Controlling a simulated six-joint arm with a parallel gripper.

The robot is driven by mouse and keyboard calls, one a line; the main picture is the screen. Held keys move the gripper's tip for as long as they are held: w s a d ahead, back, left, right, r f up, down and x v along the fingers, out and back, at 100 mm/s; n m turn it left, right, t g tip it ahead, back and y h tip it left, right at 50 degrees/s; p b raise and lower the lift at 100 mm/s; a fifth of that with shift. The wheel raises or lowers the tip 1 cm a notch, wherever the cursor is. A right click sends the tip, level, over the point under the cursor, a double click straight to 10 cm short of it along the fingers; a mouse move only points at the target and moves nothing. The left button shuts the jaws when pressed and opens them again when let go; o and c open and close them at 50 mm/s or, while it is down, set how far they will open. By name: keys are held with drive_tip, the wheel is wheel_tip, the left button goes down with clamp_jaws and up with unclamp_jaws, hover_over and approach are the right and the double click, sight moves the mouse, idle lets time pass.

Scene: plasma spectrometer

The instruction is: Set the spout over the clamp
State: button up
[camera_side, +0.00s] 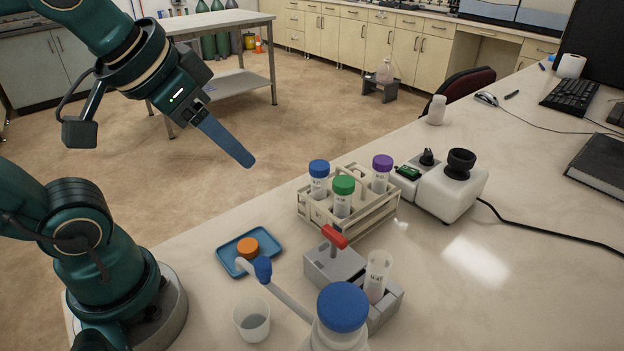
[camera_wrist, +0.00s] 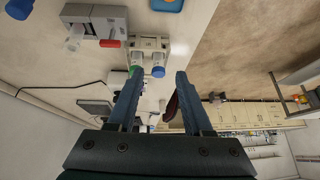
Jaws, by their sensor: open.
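A bottle with a blue cap (camera_side: 343,306) stands at the front of the bench. Its white spout (camera_side: 290,301) reaches up and left, away from the clamp, with a blue knob (camera_side: 263,269) near its end. The grey clamp (camera_side: 333,265) has a red lever (camera_side: 334,236) and stands behind the bottle. An uncapped clear tube (camera_side: 377,276) stands upright at the clamp's right end. The clamp also shows in the wrist view (camera_wrist: 97,17). My gripper (camera_side: 235,150) is above and left of these things, in the air. Its two fingers (camera_wrist: 159,74) are apart with nothing between them.
A rack (camera_side: 350,215) with blue, green and purple capped tubes stands behind the clamp. A blue tray (camera_side: 232,249) with an orange cap (camera_side: 247,248) and a clear cup (camera_side: 251,319) are at the left. A white device (camera_side: 450,190) stands behind right.

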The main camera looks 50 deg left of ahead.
sight(267, 269)
drive_tip(key=w+a+r+m+t+y, duration=0.1)
drive_tip(key=w+a+m+t, duration=0.15)
drive_tip(key=w, duration=0.35)
drive_tip(key=w+a+r+m+t+y, duration=0.1)
drive_tip(key=w+a+t, duration=0.2)
drive_tip(key=w, duration=0.3)
drive_tip(key=w+d+f+m+t+h, duration=0.2)
drive_tip(key=w+d+m+h, duration=0.1)
drive_tip(key=d+m+h, duration=0.35)
drive_tip(key=s+d+f+m+g+h, duration=0.3)
drive_tip(key=s+d+m+g+h, duration=0.35)
drive_tip(key=s+d+h, duration=0.3)
drive_tip(key=s+g+h, duration=0.1)
drive_tip(key=s+g, duration=0.1)
drive_tip(key=s, duration=0.1)
drive_tip(key=s+d+r+m+g+h, duration=0.1)
drive_tip(key=s+g+h, duration=0.1)
drive_tip(key=s+g, duration=0.1)
drive_tip(key=s+r+g+h, duration=0.1)
drive_tip(key=s+g+h, duration=0.1)
drive_tip(key=s, duration=0.2)
drive_tip(key=shift+d+m+g, duration=0.25)
drive_tip(key=shift+d+g, duration=0.05)
wheel_tip(267, 269, down, 4)
drive_tip(key=shift+d, duration=2.6)
